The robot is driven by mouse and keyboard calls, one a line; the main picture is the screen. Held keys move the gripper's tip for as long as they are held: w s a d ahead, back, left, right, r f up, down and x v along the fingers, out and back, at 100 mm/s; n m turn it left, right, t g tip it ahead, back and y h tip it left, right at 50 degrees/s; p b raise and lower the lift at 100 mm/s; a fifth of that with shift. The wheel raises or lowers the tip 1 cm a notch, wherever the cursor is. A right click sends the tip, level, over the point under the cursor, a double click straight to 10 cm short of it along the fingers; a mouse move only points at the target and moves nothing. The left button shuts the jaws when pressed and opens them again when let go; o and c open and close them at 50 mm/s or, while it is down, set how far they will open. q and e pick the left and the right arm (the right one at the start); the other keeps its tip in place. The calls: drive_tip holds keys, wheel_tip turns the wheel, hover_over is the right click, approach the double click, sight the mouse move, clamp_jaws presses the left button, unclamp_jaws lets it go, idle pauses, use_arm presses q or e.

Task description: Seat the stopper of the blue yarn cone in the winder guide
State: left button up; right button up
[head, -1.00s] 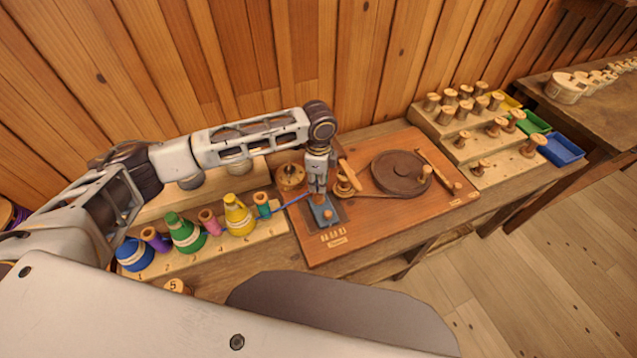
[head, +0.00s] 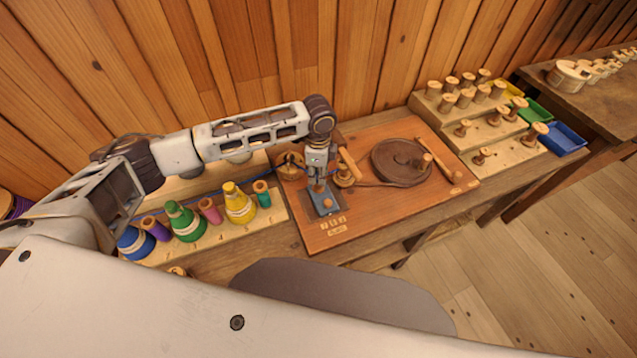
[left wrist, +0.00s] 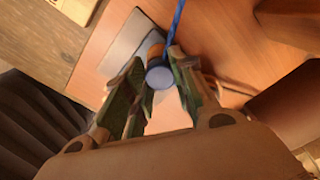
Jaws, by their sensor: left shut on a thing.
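The blue yarn cone (head: 135,243) stands at the left end of the pale cone rack. Its stopper (left wrist: 160,77), a round blue end with an orange-brown band, sits between the fingers of my left gripper (left wrist: 158,88) in the left wrist view. Blue yarn (left wrist: 175,22) runs away from it. My right gripper is out of view.
The board (head: 380,205) also carries a dark crank disc (head: 400,160) and wooden posts. Green (head: 184,222) and yellow (head: 239,204) cones with small spools fill the rack. A stepped spool stand (head: 470,130) and a blue bin (head: 562,139) are at the right.

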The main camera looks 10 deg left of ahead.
use_arm(q)
drive_tip(key=shift+f, duration=0.15)
drive_tip(key=o, duration=0.8)
drive_tip(key=o, duration=0.4)
drive_tip(key=shift+c, duration=0.2)
